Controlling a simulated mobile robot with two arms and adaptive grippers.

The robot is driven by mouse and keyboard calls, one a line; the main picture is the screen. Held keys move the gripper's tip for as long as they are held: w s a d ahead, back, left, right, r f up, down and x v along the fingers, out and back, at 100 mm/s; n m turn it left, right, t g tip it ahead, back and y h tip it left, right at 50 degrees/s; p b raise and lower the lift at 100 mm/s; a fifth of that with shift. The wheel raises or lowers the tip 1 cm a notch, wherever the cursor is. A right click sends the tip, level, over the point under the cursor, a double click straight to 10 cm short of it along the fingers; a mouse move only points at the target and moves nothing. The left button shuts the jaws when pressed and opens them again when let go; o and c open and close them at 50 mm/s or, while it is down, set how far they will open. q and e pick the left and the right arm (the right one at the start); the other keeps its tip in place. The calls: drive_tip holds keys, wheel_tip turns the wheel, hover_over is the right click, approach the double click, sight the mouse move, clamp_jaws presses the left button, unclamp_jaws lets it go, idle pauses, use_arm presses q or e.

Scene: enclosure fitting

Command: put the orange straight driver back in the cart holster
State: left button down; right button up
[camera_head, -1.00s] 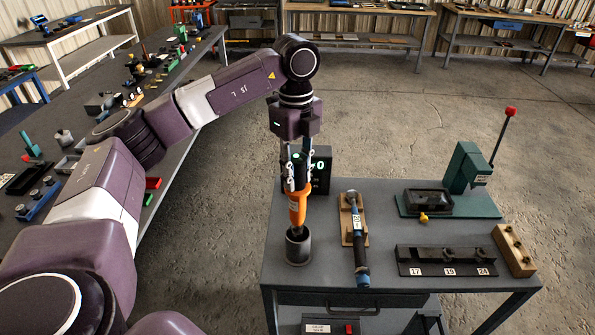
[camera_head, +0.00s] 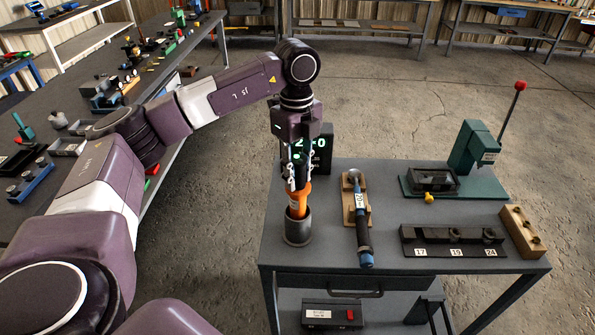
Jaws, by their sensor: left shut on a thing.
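The orange straight driver (camera_head: 298,200) stands upright, its lower part inside the dark cylindrical cart holster (camera_head: 298,232) at the left of the cart top. The holster hides the driver's lower end. My left gripper (camera_head: 300,172) points down from above and is shut on the driver's dark upper part. My right gripper is not in view.
The cart top (camera_head: 390,212) also holds a blue-and-black wrench (camera_head: 363,228) on a wooden rest, a black socket rack (camera_head: 452,244), a wooden block (camera_head: 522,232) and a green press (camera_head: 474,150). A display box (camera_head: 321,152) stands behind the gripper. A long cluttered bench (camera_head: 70,165) is at the left.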

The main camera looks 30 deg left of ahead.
use_arm(q)
drive_tip(key=c, duration=1.5)
unclamp_jaws()
drive_tip(key=shift+s, duration=0.1)
